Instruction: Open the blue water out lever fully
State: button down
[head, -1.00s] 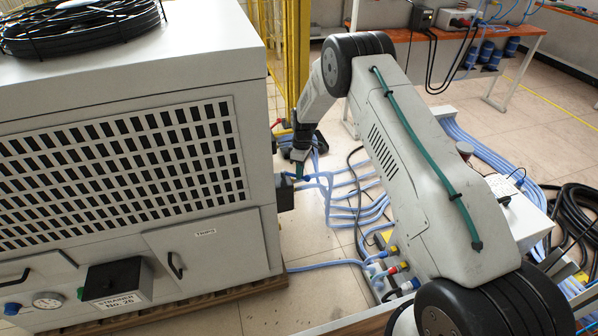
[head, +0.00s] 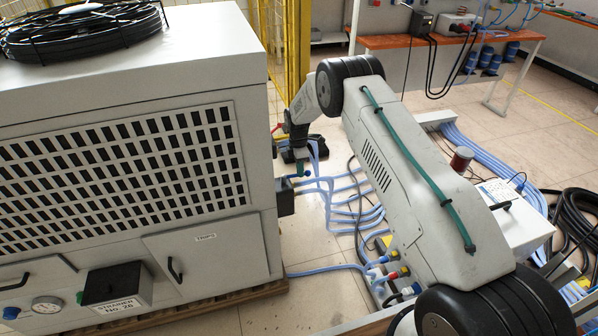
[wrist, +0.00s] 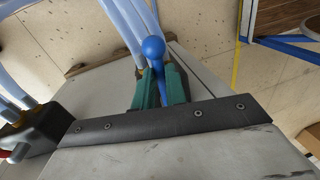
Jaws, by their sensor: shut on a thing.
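The blue lever (wrist: 154,50) shows its round knob in the wrist view, rising between my teal fingertips. My gripper (wrist: 160,85) is shut on it, with one finger on each side of its stem. In the head view, my gripper (head: 303,166) points down beside the right side of the big grey cabinet (head: 205,70). A small blue part (head: 304,175) shows at its fingertips there. The lever's base and the valve under it are hidden by my gripper, so its exact angle cannot be told.
Pale blue hoses (head: 345,190) run over the floor right of the cabinet. A dark box (head: 285,197) juts from the cabinet below my gripper. A red handle (head: 277,127) sits close by on the left. A yellow fence (head: 290,50) stands behind.

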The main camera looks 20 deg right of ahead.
jog(key=shift+w+r+n, duration=0.1)
jog(key=shift+w+n, duration=0.15)
jog(key=shift+n, duration=0.05)
jog(key=c, duration=1.4)
grip_release()
jog(key=shift+c, duration=0.2)
notch_tip(320, 180, up, 8)
jog(key=w, duration=0.1)
jog(key=shift+w+f, duration=0.2)
jog(key=shift+w, duration=0.05)
